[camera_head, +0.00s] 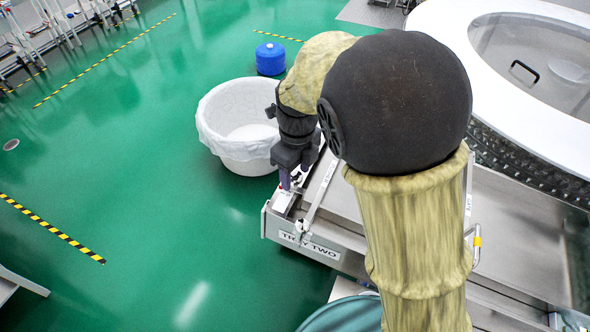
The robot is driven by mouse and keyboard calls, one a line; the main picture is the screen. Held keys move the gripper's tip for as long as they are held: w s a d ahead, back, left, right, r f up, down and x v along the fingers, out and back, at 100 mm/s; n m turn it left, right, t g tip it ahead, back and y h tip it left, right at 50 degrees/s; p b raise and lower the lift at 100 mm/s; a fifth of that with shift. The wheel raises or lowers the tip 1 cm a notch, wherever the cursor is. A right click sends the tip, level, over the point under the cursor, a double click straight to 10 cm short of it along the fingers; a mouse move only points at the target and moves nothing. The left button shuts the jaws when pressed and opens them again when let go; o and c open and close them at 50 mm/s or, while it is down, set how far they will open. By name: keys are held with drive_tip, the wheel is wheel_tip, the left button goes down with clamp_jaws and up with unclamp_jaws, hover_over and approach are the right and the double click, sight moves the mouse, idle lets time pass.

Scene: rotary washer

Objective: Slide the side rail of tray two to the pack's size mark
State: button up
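Tray two (349,236) is a grey metal tray with a "TRAY TWO" label on its front face, in the lower middle of the head view. A slim metal bar (319,194), which looks like its side rail, runs back from a small light knob (302,228) at the front edge. My gripper (289,185) points down over the tray's left end, left of the bar, close to a small white piece (285,201). I cannot tell whether the fingers touch anything or how far apart they are. My arm hides much of the tray, and I cannot make out the pack's size mark.
A white lined tub (222,115) stands on the floor just behind and left of the tray. A blue drum (270,59) is behind it. The round washer with a white rim (482,70) fills the upper right. The green floor at left is mostly clear.

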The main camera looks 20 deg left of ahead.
drive_tip(key=shift+a, duration=0.1)
wheel_tip(320, 180, up, 17)
drive_tip(key=b, duration=0.2)
drive_tip(key=shift+w+d+r+b, duration=0.15)
drive_tip(key=shift+w+d+b, duration=0.05)
drive_tip(key=shift+b, duration=0.2)
